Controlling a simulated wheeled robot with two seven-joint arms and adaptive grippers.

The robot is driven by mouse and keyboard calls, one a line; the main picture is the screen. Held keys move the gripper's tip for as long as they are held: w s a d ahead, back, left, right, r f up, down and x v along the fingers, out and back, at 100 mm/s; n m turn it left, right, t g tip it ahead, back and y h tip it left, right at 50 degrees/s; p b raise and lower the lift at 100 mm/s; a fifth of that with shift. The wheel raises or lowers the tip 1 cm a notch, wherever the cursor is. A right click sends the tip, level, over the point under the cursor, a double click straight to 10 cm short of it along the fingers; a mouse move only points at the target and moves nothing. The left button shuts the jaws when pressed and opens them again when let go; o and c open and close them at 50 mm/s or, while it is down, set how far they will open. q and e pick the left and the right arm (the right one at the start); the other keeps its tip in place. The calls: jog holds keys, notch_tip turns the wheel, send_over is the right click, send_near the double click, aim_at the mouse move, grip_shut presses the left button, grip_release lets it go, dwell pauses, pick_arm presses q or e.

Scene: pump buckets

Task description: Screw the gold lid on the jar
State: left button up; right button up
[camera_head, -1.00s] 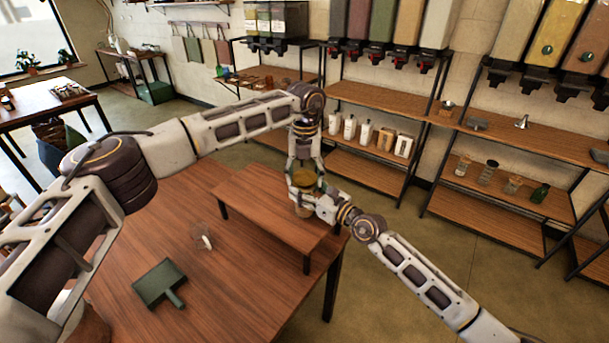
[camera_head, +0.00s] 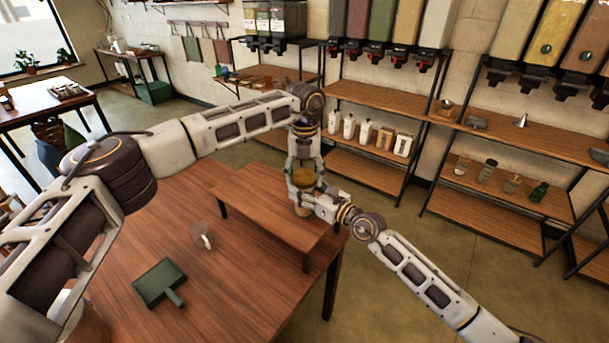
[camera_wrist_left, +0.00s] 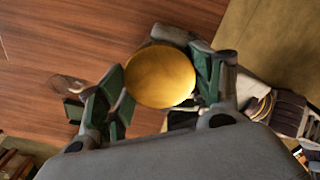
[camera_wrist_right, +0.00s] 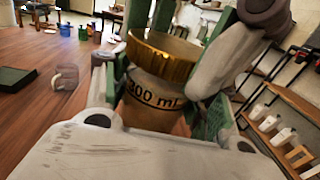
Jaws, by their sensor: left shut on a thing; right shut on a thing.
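The gold lid (camera_wrist_left: 160,76) is round and shiny, seen from above in the left wrist view. My left gripper (camera_head: 304,174) comes down from above, shut with a finger on each side of the lid. The jar (camera_wrist_right: 152,98) has a brownish body with a volume marking ending in "00 ml". The lid also shows in the right wrist view (camera_wrist_right: 162,62), on top of the jar's mouth; the thread is hidden. My right gripper (camera_head: 312,203) is shut around the jar's body from the side, near the raised wooden stand.
The wooden stand (camera_head: 250,205) rises from the table (camera_head: 230,285). A clear mug (camera_head: 201,236) and a green dustpan-like tray (camera_head: 160,283) lie on the table at the front left. Shelves with bottles (camera_head: 366,133) stand behind. The table's front middle is clear.

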pick_arm(q)
jog(key=shift+w+a, duration=0.1)
jog(key=shift+a, duration=0.2)
jog(key=shift+c, duration=0.2)
dwell(1.6)
jog(key=shift+s+d+f, duration=0.1)
jog(key=shift+s+f, duration=0.1)
jog(key=shift+f, duration=0.4)
dwell(1.0)
jog(key=o, duration=0.7)
jog(key=shift+d, duration=0.1)
jog(key=shift+r, duration=0.2)
jog(key=shift+w+r, duration=0.1)
jog(key=shift+r, duration=1.95)
jog(key=c, duration=1.3)
